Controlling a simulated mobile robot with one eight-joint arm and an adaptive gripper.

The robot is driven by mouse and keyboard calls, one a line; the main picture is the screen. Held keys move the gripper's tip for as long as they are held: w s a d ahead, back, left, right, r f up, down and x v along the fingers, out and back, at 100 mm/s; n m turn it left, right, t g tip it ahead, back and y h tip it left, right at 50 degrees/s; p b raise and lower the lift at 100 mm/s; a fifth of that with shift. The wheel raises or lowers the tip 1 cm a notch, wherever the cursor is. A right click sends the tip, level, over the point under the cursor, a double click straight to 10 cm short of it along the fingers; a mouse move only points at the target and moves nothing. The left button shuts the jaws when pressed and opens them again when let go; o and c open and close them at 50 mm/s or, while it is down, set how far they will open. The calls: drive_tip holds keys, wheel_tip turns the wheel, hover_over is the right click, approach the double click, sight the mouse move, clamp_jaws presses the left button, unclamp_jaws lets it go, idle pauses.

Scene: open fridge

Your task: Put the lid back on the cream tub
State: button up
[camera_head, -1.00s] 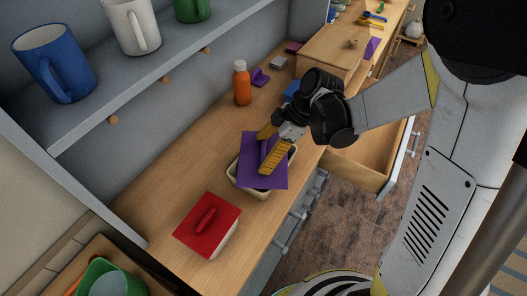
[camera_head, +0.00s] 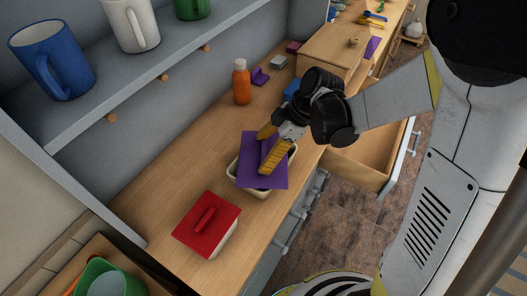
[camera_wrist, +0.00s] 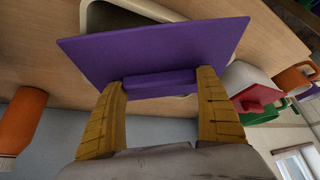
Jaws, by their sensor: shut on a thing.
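The cream tub (camera_head: 233,171) stands on the wooden counter, and its rim also shows in the wrist view (camera_wrist: 95,12). A flat purple lid (camera_head: 253,174) with a bar handle is over the tub, turned askew to it, so parts of the rim show around it. The lid also fills the middle of the wrist view (camera_wrist: 160,50). My gripper (camera_head: 267,151) is shut on the lid's handle, with a yellow finger at each end of it in the wrist view (camera_wrist: 162,86). Whether the lid touches the rim I cannot tell.
A tub with a red lid (camera_head: 207,222) stands nearer on the counter. An orange bottle (camera_head: 242,84) and a small purple object (camera_head: 260,77) are behind. A shelf (camera_head: 150,75) with mugs overhangs the left. An open drawer (camera_head: 367,165) is at right.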

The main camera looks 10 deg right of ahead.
drive_tip(key=o, duration=0.8)
drive_tip(key=shift+r, duration=0.15)
drive_tip(key=shift+r+p, duration=2.65)
drive_tip(key=shift+r, duration=0.75)
clamp_jaws()
drive_tip(key=shift+f, duration=0.2)
